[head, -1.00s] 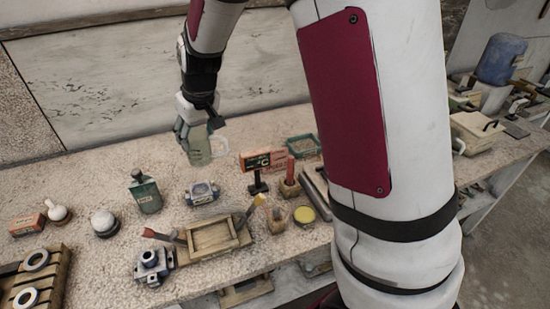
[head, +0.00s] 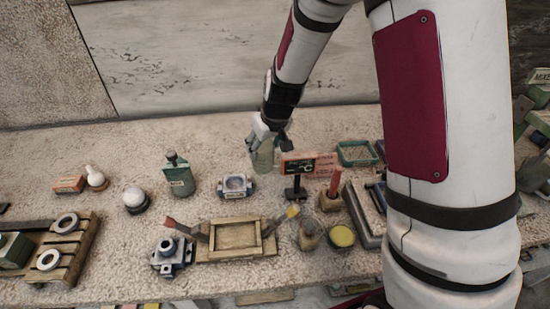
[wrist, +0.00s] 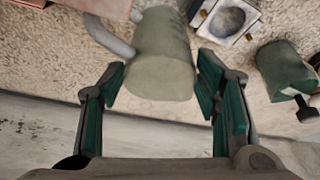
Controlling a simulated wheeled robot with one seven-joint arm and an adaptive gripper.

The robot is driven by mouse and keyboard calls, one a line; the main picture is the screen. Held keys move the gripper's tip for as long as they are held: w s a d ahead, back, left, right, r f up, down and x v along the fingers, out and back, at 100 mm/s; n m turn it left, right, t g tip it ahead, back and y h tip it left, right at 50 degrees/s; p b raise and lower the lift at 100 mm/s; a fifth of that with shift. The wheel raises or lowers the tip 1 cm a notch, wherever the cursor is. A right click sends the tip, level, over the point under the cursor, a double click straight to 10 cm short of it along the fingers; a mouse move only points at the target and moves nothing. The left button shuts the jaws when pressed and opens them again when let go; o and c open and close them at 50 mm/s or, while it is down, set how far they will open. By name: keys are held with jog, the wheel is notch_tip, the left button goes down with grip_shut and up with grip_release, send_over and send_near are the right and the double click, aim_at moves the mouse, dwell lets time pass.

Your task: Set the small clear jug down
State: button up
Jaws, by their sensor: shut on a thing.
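The small clear jug (head: 263,160) looks dull grey-green and hangs below my gripper (head: 266,138) over the back of the bench. In the wrist view the jug (wrist: 160,55) is between the two green-padded fingers of my gripper (wrist: 160,85), with its handle pointing left. My gripper is shut on the jug. I cannot tell whether the jug's base touches the bench (head: 110,165). In the head view its handle is not clear, close to the sign.
A small sign on a stand (head: 298,165) is just right of the jug. A blue-and-white mould (head: 236,187) is in front, left of it. A green bottle (head: 179,176) stands further left. A green tray (head: 357,153) is at right. The bench's back left is clear.

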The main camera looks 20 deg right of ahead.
aim_at(265, 159)
jog(key=shift+f, duration=2.35)
jog(key=shift+f, duration=0.2)
jog(key=o, duration=1.5)
